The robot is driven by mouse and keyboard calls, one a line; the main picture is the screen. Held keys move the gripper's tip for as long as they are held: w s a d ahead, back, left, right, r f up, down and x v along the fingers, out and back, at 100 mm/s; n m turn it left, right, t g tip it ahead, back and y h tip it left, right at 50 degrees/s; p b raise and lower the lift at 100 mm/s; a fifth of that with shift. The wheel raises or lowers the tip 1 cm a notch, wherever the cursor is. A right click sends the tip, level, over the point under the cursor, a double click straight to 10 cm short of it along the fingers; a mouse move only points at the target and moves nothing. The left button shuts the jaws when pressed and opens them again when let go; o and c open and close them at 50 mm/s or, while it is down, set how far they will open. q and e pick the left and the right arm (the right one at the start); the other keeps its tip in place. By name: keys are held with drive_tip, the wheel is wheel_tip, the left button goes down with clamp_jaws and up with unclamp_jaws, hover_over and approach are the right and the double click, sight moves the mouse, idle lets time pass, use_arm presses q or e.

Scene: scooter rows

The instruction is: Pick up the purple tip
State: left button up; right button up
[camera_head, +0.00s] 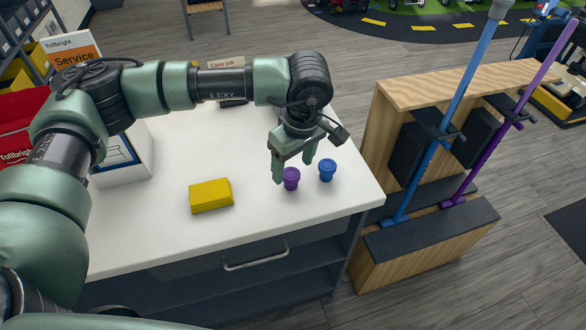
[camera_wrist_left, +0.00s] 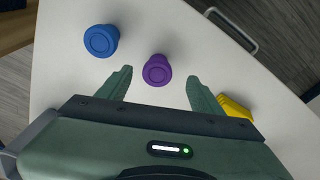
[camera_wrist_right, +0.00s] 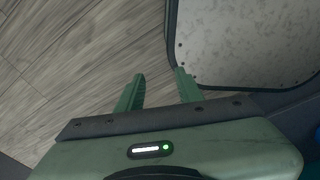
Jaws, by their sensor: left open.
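The purple tip (camera_head: 291,179) is a small round cap standing on the white table top (camera_head: 262,212), near its right front part. In the left wrist view the purple tip (camera_wrist_left: 157,70) shows between and a little beyond my left fingers. My left gripper (camera_head: 294,169) is open and empty, pointing down just above and behind the purple tip. A blue tip (camera_head: 327,170) of the same shape stands just to its right. My right gripper (camera_wrist_right: 160,74) is open and empty over the floor, seen only in the right wrist view.
A wooden stand (camera_head: 376,262) with a blue scooter pole (camera_head: 446,113) and a purple scooter pole (camera_head: 520,98) is right of the table. A service box (camera_head: 122,165) stands at the left.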

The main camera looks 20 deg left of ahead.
sight(292, 173)
use_arm(q)
drive_tip(key=shift+s+a+f+p, duration=0.15)
drive_tip(key=shift+a+f+p, duration=0.05)
drive_tip(key=shift+f+p, duration=0.55)
drive_tip(key=shift+w+a+f+p, duration=0.1)
drive_tip(key=shift+w+f+p, duration=0.15)
drive_tip(key=shift+f, duration=0.2)
drive_tip(key=shift+w+a+f+p, duration=0.1)
drive_tip(key=shift+w+f+p, duration=0.1)
drive_tip(key=shift+f, duration=0.2)
drive_tip(key=shift+w+f, duration=0.25)
drive_tip(key=shift+f, duration=1)
drive_tip(key=shift+s, duration=0.1)
drive_tip(key=c, duration=1.4)
drive_tip(key=shift+c, duration=0.2)
use_arm(e)
drive_tip(key=s+r, duration=0.2)
drive_tip(key=shift+s+r, duration=0.25)
drive_tip(key=shift+r, duration=0.05)
